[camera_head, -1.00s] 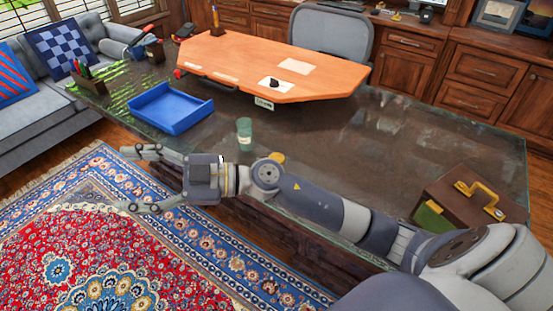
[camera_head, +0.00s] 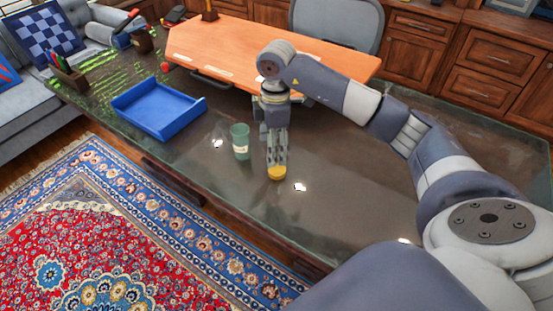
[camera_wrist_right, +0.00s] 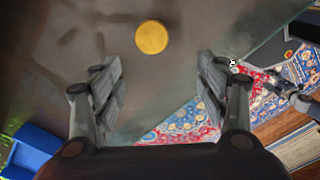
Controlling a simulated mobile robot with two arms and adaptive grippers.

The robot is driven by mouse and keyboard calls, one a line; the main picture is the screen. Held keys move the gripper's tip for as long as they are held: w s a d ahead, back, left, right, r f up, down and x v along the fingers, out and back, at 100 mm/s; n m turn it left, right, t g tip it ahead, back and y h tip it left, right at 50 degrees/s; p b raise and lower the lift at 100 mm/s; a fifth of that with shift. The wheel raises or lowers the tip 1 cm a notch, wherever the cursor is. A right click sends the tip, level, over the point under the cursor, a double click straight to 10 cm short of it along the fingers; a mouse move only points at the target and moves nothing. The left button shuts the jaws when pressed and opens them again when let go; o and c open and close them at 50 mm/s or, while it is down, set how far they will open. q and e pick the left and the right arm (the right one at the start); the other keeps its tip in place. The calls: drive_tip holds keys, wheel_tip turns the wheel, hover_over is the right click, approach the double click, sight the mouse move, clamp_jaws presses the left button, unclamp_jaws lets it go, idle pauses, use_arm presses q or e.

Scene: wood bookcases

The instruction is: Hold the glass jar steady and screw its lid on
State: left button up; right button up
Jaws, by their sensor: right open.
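The green glass jar (camera_head: 240,141) stands upright on the dark desk, with a pale label on its side. The yellow round lid (camera_head: 277,173) lies on the desk to the right of the jar. My right gripper (camera_head: 277,154) points down just above the lid. In the right wrist view the open, empty right gripper (camera_wrist_right: 158,75) has the lid (camera_wrist_right: 151,37) beyond its fingertips, not between them. The jar is not seen in that view. A grey jointed part, apparently my left gripper (camera_wrist_right: 290,95), shows at the right edge; its opening is unclear.
A blue tray (camera_head: 160,110) sits left of the jar. An orange raised desktop (camera_head: 230,55) lies behind my right arm. Bare desk lies right of the lid.

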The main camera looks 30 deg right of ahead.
drive_tip(key=d, duration=0.1)
hover_over(277, 169)
drive_tip(key=f, duration=0.3)
drive_tip(key=shift+s+a+f+h, duration=0.25)
drive_tip(key=shift+s+f+h, duration=0.05)
drive_tip(key=shift+s+f, duration=0.1)
drive_tip(key=shift+f, duration=0.55)
drive_tip(key=shift+f+p, duration=0.15)
drive_tip(key=shift+p, duration=0.2)
drive_tip(key=f, duration=0.3)
drive_tip(key=f+p, duration=0.1)
drive_tip(key=f, duration=0.1)
drive_tip(key=shift+w+d, duration=0.25)
drive_tip(key=shift+w, duration=0.1)
use_arm(q)
drive_tip(key=shift+s+r, duration=0.3)
drive_tip(key=shift+r, duration=0.45)
